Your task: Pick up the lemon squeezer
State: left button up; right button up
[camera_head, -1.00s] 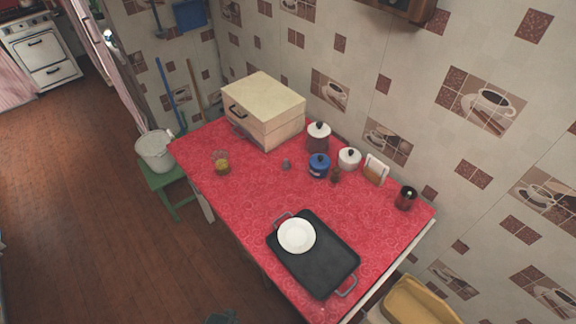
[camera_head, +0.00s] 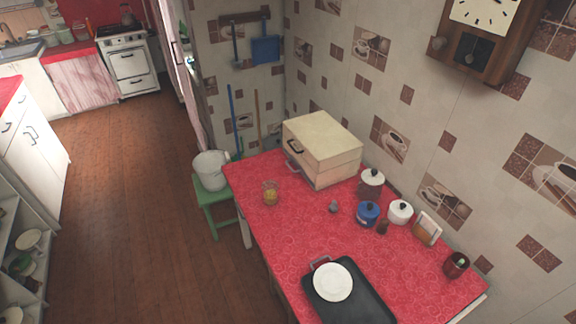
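I cannot single out a lemon squeezer for sure. A small glass vessel with something yellow in it (camera_head: 270,193) stands near the left edge of the red table (camera_head: 300,235). A small grey object (camera_head: 333,207) sits near the table's middle, too small to make out. Neither of my grippers is in view.
A cream box (camera_head: 325,150) stands at the back. Blue (camera_head: 368,212), white (camera_head: 400,211) and brown (camera_head: 371,183) pots stand along the wall. A black tray (camera_head: 362,305) with a white plate (camera_head: 333,282) is at the front. A green stool (camera_head: 214,200) with a bucket (camera_head: 210,170) stands left.

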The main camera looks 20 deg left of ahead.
aim_at(270, 188)
jog(key=z, duration=0.3)
jog(key=i+j+z, duration=0.1)
jog(key=j+z, duration=0.75)
